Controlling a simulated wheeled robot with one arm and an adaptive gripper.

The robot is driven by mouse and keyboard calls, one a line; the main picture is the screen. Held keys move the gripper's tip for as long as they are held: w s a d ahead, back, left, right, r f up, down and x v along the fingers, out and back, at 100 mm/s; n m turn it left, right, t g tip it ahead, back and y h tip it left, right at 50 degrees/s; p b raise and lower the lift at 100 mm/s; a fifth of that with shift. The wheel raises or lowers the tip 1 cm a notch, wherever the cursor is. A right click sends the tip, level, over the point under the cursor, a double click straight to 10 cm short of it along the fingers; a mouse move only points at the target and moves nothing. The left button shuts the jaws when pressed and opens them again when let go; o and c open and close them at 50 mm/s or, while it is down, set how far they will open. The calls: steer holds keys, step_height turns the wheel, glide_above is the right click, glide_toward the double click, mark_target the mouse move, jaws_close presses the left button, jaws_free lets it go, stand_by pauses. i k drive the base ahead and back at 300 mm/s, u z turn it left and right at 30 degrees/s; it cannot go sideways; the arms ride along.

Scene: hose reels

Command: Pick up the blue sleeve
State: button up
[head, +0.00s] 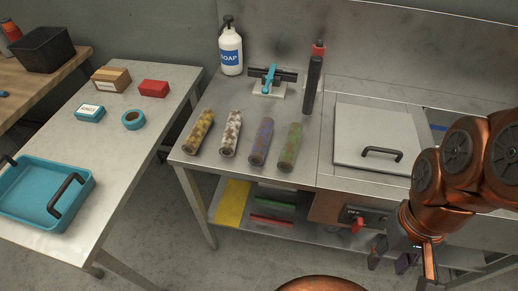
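The blue sleeve (261,142) is a mottled blue-violet and brown cylinder lying near the front of the metal bench (215,105). It is third from the left in a row of similar sleeves, between the white-brown sleeve (231,134) and the green-brown sleeve (290,147). A yellow-brown sleeve (198,132) lies at the left end. My gripper (390,264) hangs at the lower right, in front of the bench and well to the right of the blue sleeve. Its dark fingers look apart, and I see nothing held between them.
Behind the sleeves stand a soap bottle (231,50), a blue-handled clamp-like fixture (268,80) and a tall dark rod (313,85). A lidded panel (375,130) with a black handle is at right. A side table (120,160) at left holds a teal tray (25,213).

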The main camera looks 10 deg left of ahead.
mark_target(257, 154)
steer(key=u, duration=0.95)
steer(key=i, duration=0.35)
steer(key=u, duration=0.05)
